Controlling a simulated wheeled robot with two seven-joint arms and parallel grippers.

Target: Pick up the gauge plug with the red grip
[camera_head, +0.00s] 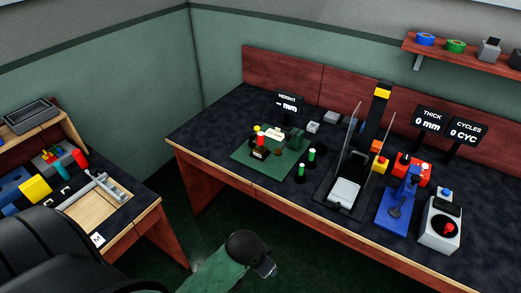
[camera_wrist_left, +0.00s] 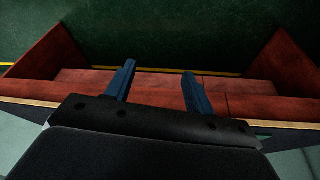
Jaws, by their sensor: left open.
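A small plug with a red grip (camera_head: 260,142) stands on the green mat (camera_head: 245,164) on the dark-topped bench. It is small, and its lower part merges with a dark piece bearing a white label. Posts with green tops stand at the mat's right side (camera_head: 311,154) and just off it (camera_head: 301,170). My left gripper (camera_wrist_left: 159,68) shows in the left wrist view with two blue fingers apart and nothing between them. It faces reddish wood panels, away from the plug. My right gripper is not in view.
A press-like fixture (camera_head: 344,192), a blue device (camera_head: 396,210) and a white box with a red knob (camera_head: 440,235) stand right of the mat. A second bench (camera_head: 145,206) at left holds tools and a tray. Dark floor separates the benches.

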